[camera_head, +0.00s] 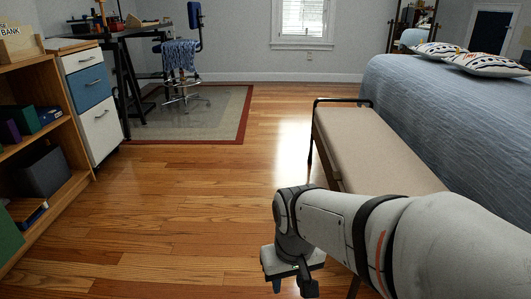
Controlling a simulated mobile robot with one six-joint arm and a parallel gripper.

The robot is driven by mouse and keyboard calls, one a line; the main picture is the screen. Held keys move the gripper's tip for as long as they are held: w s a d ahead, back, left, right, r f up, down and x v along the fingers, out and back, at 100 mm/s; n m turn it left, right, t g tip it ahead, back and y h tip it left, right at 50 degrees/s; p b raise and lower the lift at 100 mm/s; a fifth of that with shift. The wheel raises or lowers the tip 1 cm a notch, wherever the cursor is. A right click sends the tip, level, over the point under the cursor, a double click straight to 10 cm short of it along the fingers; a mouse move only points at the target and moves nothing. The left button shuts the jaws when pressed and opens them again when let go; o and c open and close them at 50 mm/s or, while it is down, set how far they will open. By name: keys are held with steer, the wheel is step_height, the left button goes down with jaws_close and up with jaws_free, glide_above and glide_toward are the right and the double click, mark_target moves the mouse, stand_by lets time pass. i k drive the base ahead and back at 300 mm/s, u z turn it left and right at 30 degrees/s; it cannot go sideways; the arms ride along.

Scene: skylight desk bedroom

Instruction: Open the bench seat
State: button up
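The bench (365,150) stands at the foot of the bed, right of centre. It has a beige padded seat and a dark metal frame with a raised rail at its far end. The seat lies flat, and my arm hides its near end. My gripper (290,287) hangs at the bottom centre, pointing down, to the left of the bench's near part and apart from the seat cushion. Two dark finger parts show at the lower edge of the picture. How far apart they are at the tips is cut off or unclear.
The bed (440,105) with a blue cover borders the bench on the right. A wooden bookshelf (50,160) and a drawer cabinet (92,100) line the left. A desk chair (183,60) stands on a rug (200,120) at the back. The wooden floor (200,190) between is clear.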

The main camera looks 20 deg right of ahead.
mark_target(370, 158)
steer(key=z, duration=0.15)
steer(key=i, duration=0.9)
steer(key=u, duration=0.05)
